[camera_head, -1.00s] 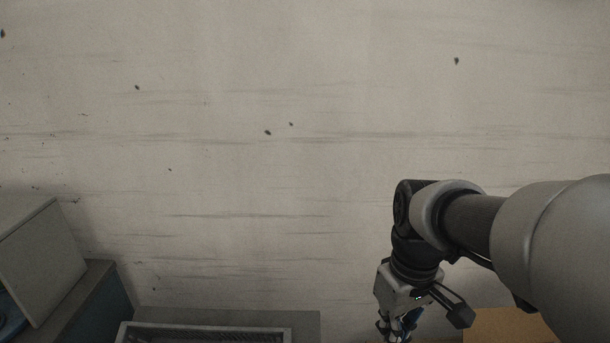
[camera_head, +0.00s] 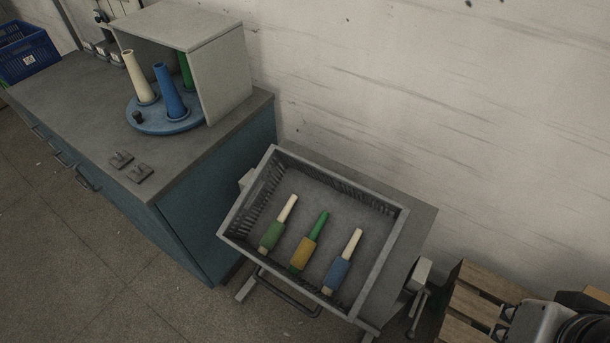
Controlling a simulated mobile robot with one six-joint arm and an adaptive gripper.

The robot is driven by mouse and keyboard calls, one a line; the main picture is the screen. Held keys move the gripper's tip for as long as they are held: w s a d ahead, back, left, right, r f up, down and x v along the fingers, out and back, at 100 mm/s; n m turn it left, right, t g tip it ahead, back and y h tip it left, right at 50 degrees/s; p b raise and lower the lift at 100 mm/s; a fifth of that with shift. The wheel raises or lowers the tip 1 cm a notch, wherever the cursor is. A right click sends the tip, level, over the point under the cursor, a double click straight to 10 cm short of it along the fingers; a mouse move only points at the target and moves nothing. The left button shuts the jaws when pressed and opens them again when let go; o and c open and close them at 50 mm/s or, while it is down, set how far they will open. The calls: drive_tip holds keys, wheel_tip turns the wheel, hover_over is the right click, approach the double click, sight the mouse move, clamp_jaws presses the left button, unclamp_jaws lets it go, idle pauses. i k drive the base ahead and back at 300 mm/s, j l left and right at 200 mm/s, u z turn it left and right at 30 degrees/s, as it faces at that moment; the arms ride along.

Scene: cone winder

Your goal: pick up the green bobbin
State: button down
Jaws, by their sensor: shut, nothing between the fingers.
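A bobbin with green yarn on a cream tube (camera_head: 277,226) lies at the left inside the grey crate (camera_head: 392,235). Beside it lie a bobbin with yellow yarn on a green tube (camera_head: 309,243) and one with blue yarn on a cream tube (camera_head: 343,262). A green cone (camera_head: 185,72) stands on the blue round plate (camera_head: 160,126), partly hidden behind a blue cone and the grey housing. My gripper (camera_head: 503,321) is partly in view at the bottom right, shut and empty, to the right of the crate and apart from it. Its fingertips are hard to make out.
A cream cone (camera_head: 138,78) and a blue cone (camera_head: 169,92) stand on the round plate, under the grey housing (camera_head: 224,78) on the cabinet (camera_head: 66,98). A wooden pallet (camera_head: 470,300) lies right of the crate's stand. The wall is close behind. The floor at lower left is clear.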

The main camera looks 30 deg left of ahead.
sight(273, 233)
drive_tip(key=u, duration=1.8)
drive_tip(key=z, duration=0.2)
drive_tip(key=i+j+z, duration=0.15)
drive_tip(key=j+z, duration=0.25)
drive_tip(key=i+j+z, duration=0.15)
drive_tip(key=j+z, duration=0.25)
drive_tip(key=i+j+z, duration=0.1)
drive_tip(key=j+z, duration=0.7)
drive_tip(key=j, duration=0.65)
drive_tip(key=k, duration=0.05)
